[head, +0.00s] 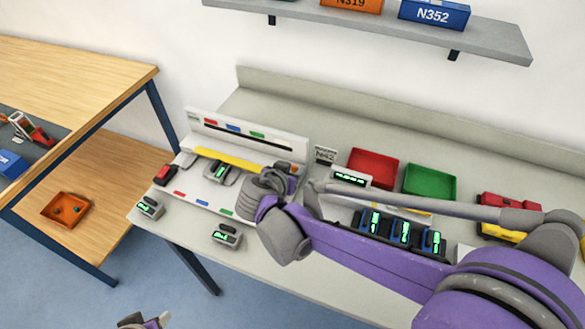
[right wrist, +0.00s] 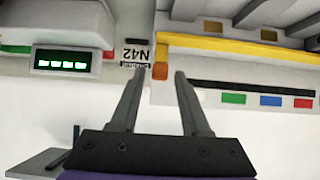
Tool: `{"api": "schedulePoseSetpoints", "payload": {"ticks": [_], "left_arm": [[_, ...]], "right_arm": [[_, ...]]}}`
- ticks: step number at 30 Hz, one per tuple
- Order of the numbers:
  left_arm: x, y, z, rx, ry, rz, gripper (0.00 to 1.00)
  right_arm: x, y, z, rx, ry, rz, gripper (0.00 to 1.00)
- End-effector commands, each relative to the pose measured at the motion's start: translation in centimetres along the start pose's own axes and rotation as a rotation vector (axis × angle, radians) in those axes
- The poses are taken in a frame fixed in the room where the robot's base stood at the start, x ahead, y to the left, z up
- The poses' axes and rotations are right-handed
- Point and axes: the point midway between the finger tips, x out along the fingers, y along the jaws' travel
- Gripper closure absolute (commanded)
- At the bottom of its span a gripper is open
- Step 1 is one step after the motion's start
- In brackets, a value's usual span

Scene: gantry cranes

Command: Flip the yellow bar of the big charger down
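The big charger (head: 247,138) is a white station with a tall back panel on the bench, left of centre in the head view. Its yellow bar (head: 228,159) runs lengthwise in front of that panel, above a grey device (head: 219,173). The bar also shows in the right wrist view (right wrist: 240,48). My right gripper (right wrist: 162,71) is open and empty, its fingertips near the bar's end by the N42 label; I cannot tell if they touch it. In the head view my right wrist hides the charger's right end. My left gripper (head: 146,322) barely shows at the bottom edge.
A smaller charger (head: 350,177) with a green display and several lit devices stands to the right. Red (head: 373,168) and green (head: 430,182) trays lie behind it. Two loose devices (head: 149,208) (head: 227,236) lie along the bench's front edge. A shelf (head: 480,38) hangs above.

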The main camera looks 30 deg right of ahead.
Motion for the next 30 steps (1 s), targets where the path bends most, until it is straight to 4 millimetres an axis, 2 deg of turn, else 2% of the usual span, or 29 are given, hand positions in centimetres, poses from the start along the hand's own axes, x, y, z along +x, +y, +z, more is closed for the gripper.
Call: {"api": "schedulePoseSetpoints", "payload": {"ticks": [9,13,24,30], "left_arm": [[0.0,0.0,0.0,0.0,0.0,0.0,0.5],[-0.1,0.0,-0.1,0.0,0.001,0.0,0.5],[-0.7,0.0,-0.7,0.0,0.005,0.0,0.5],[-0.9,0.0,-0.8,0.0,0.006,0.0,0.5]], "right_arm": [[-0.1,0.0,0.0,0.0,-0.001,0.0,0.45],[-1.0,0.0,0.0,0.0,-0.001,-0.001,0.45],[-8.1,-0.1,0.0,-0.003,-0.001,-0.004,0.45],[-10.4,0.0,0.0,-0.001,-0.001,-0.001,0.45]]}}
